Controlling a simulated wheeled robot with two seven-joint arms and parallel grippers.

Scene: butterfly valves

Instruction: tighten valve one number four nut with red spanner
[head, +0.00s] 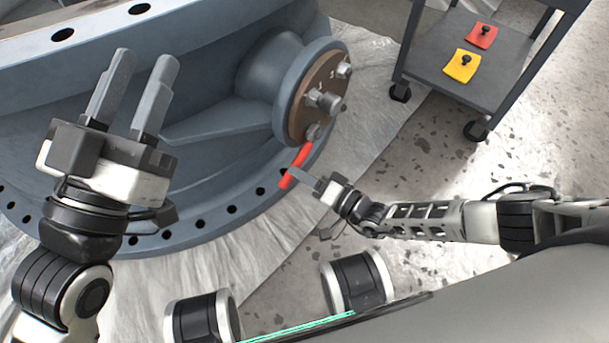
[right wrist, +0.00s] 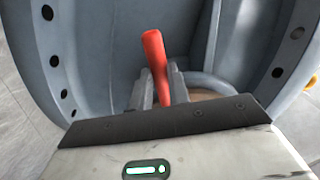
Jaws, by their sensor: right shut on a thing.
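The large blue-grey valve (head: 200,150) fills the left and middle of the head view. Its hub ends in a brown round flange (head: 312,85) with a central stub and several nuts around it. The red spanner (head: 297,166) reaches from the lowest visible nut (head: 312,131) down to the left. Whether its head is seated on that nut is hard to tell. My right gripper (head: 305,180) is shut on the spanner's handle, which also shows between the fingers in the right wrist view (right wrist: 155,60). My left gripper (head: 130,95) is open and empty, in front of the valve body.
A dark cart (head: 480,60) stands at the upper right with a red pad (head: 481,36) and a yellow pad (head: 462,66) on its shelf. Plastic sheeting (head: 360,75) lies under the valve. Speckled floor (head: 430,140) is clear between the valve and the cart.

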